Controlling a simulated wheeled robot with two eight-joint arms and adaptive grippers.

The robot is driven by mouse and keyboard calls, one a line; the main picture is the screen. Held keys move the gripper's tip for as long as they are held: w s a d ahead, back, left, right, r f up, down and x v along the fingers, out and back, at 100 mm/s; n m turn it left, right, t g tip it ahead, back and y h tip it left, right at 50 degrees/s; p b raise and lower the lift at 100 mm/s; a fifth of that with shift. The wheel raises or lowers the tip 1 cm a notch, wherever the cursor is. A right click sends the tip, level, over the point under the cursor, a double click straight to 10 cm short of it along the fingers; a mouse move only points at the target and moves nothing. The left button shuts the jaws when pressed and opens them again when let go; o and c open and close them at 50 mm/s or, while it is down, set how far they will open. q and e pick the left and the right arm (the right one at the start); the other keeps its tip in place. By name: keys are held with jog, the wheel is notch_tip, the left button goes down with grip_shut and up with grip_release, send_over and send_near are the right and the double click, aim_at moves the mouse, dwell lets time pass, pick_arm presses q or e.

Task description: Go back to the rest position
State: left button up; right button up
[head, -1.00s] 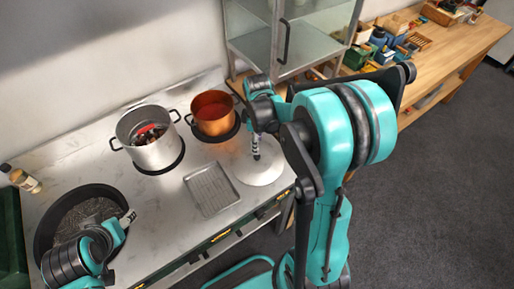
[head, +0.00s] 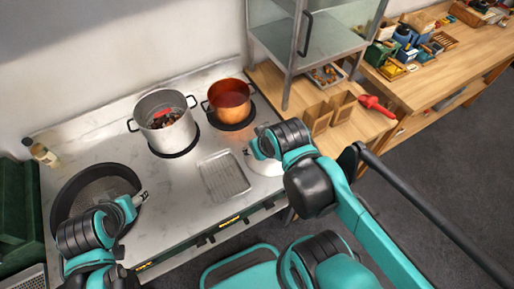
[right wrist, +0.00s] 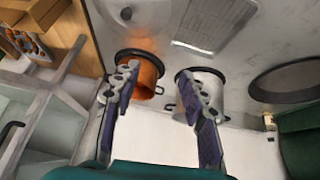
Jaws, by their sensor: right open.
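My right arm reaches in from the lower right in the head view, its wrist over the right end of the steel worktop. My right gripper is mostly hidden behind the wrist there. In the right wrist view my right gripper (right wrist: 158,82) is open, with its two fingers wide apart and nothing between them. Past the fingers are the copper pot (right wrist: 149,74) and the steel pot (right wrist: 211,78). My left gripper (head: 143,197) is over the right rim of the dark pan (head: 66,196); its jaw opening is too small to judge.
The steel pot (head: 150,104) holds dark pieces and something red. The copper pot (head: 232,88) stands beside it. A metal tray (head: 224,176) lies in front.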

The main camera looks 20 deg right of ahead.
jog(key=shift+s+a+m+t, duration=0.4)
jog(key=shift+s+m, duration=0.1)
jog(key=shift+f, duration=0.15)
notch_tip(320, 180, down, 8)
jog(key=b, duration=0.7)
jog(key=shift+r+b, duration=0.25)
jog(key=shift+b, duration=0.1)
